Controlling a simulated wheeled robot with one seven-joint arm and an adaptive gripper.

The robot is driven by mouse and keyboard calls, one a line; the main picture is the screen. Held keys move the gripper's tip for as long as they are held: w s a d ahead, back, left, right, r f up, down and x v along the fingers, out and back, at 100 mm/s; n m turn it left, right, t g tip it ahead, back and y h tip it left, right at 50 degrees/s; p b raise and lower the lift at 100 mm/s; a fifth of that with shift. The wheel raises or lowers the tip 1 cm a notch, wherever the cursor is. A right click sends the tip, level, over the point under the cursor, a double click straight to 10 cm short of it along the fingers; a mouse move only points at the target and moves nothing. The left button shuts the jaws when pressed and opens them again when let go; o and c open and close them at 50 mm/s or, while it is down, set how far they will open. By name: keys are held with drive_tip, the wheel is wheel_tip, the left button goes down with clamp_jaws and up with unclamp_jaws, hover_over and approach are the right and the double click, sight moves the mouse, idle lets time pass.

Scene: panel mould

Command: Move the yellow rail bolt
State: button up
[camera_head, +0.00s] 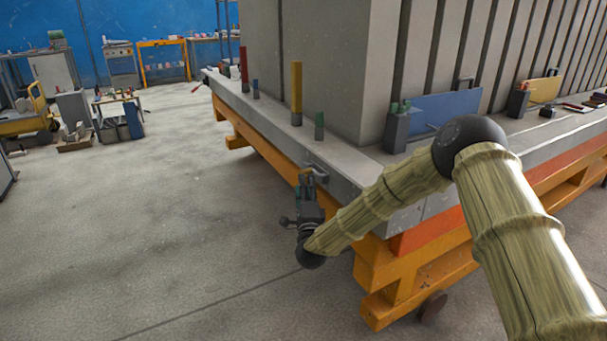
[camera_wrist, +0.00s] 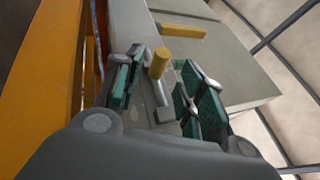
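The yellow rail bolt shows in the wrist view as a yellow knob (camera_wrist: 158,62) on a grey shank (camera_wrist: 160,93) at the slab edge. It stands between the green-padded fingers of my gripper (camera_wrist: 158,84). The gripper is open, with visible gaps on both sides of the knob; whether a pad touches the shank lower down I cannot tell. In the head view my gripper (camera_head: 309,186) is at the near edge of the slab, by a grey fitting (camera_head: 317,172). The bolt itself is mostly hidden there.
A yellow post (camera_head: 296,93) stands on the slab (camera_head: 345,163) behind the gripper, with red, blue and green-topped posts near it. An orange support frame (camera_head: 388,275) runs under the slab. A tall grey panel (camera_head: 310,65) rises behind.

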sight(304, 173)
drive_tip(key=shift+x, duration=3)
drive_tip(key=shift+c, duration=0.2)
clamp_jaws()
